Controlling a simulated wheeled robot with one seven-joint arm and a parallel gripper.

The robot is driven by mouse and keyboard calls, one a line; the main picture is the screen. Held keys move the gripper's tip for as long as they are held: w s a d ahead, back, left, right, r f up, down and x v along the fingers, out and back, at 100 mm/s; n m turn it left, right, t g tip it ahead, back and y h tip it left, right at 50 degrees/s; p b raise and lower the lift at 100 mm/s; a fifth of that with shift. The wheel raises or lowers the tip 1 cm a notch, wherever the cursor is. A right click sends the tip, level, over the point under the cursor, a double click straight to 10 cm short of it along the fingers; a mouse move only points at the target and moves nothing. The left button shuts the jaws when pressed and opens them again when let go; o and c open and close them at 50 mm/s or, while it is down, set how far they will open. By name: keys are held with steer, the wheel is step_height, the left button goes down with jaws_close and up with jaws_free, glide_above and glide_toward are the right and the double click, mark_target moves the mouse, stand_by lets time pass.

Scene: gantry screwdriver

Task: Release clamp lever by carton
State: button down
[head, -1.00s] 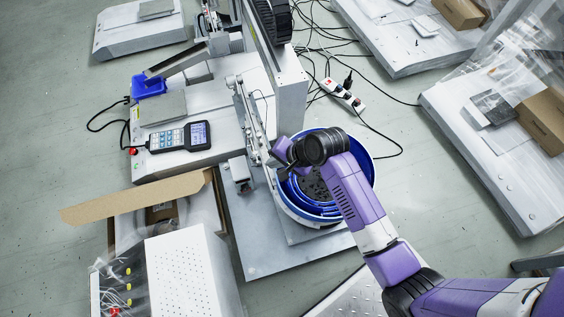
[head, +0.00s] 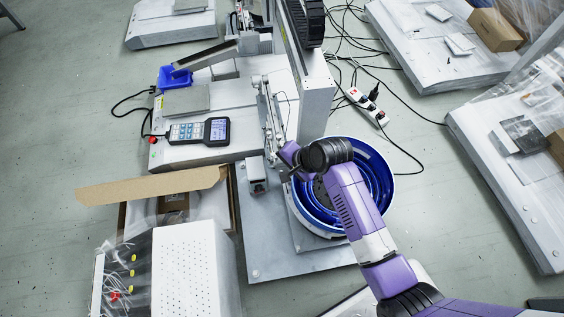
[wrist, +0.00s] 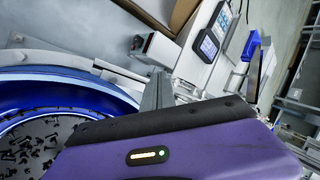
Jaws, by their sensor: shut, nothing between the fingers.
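The open carton (head: 150,188) is at the lower left in the head view, with a long flap raised. No clamp lever can be made out for certain near it. A small grey block (head: 257,176) stands on the metal plate between the carton and the bowl; it seems to show in the wrist view (wrist: 160,48) too. My gripper (head: 287,174) is over the left rim of the blue bowl feeder, right of that block, its tips partly hidden by the wrist. In the wrist view, my gripper (wrist: 158,91) is shut and empty.
The blue bowl feeder (head: 378,195) with dark small parts is under my forearm. A tall grey gantry column (head: 318,105) stands just behind my gripper. A handheld controller (head: 218,130) lies left. A white perforated box (head: 190,265) stands at front left. Cables and a power strip (head: 367,105) lie behind right.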

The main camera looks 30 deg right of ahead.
steer(key=shift+a+m+h+p, duration=0.4)
steer(key=shift+m+p, duration=0.3)
steer(key=shift+p, duration=0.35)
steer(key=shift+r, duration=0.1)
steer(key=w+a+m+h+p, duration=0.3)
steer(key=w+a+m+h, duration=0.1)
steer(key=m, duration=0.3)
steer(key=shift+a+f, duration=0.2)
steer(key=shift+a, duration=0.15)
steer(key=shift+d, duration=0.15)
steer(key=shift+d+p, duration=0.35)
steer(key=shift+d, duration=0.3)
steer(key=shift+r, duration=0.1)
